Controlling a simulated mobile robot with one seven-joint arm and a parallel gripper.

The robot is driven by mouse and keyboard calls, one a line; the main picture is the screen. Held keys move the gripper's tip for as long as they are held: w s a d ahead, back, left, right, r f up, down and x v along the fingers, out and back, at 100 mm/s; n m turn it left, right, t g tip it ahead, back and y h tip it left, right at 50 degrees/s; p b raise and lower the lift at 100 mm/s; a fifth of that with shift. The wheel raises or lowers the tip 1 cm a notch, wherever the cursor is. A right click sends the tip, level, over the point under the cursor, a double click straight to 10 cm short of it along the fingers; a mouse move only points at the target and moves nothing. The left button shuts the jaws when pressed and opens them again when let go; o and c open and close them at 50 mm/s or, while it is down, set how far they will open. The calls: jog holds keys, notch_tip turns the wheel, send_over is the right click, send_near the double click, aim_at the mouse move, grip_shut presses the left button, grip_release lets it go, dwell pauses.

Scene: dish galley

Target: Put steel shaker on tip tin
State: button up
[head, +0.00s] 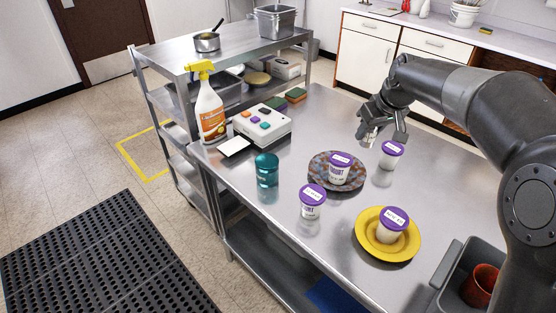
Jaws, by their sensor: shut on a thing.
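My gripper (382,128) is above the far right part of the steel counter, behind the yogurt tubs. It is shut on a small silvery thing, which I take to be the steel shaker (369,137). The fingers hide much of it, and its full shape is unclear. A teal cylinder (266,171) stands upright on the counter, left of the patterned plate. It may be the tip tin; no label on it is readable. My gripper is well to the right of it and apart from it.
Purple-lidded tubs stand on the patterned plate (316,177), on the yellow plate (374,251) and on the bare counter (312,202). A spray bottle (210,108) and a box with coloured buttons (262,125) stand left. A grey bin (449,279) is at lower right.

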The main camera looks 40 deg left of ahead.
jog(key=s+a+r+n+g, duration=0.1)
jog(key=s+a+r+n, duration=0.15)
jog(key=s+a, duration=0.9)
send_near(263, 156)
jog(key=shift+w+a+n+y, duration=0.3)
jog(key=shift+w+a+n, duration=0.05)
jog(key=shift+a, duration=0.1)
jog(key=shift+s+a+f, duration=0.1)
jog(key=shift+a+f, duration=0.1)
jog(key=shift+f, duration=2)
jog(key=o, duration=1)
jog(key=shift+f, duration=0.1)
jog(key=shift+o, duration=0.2)
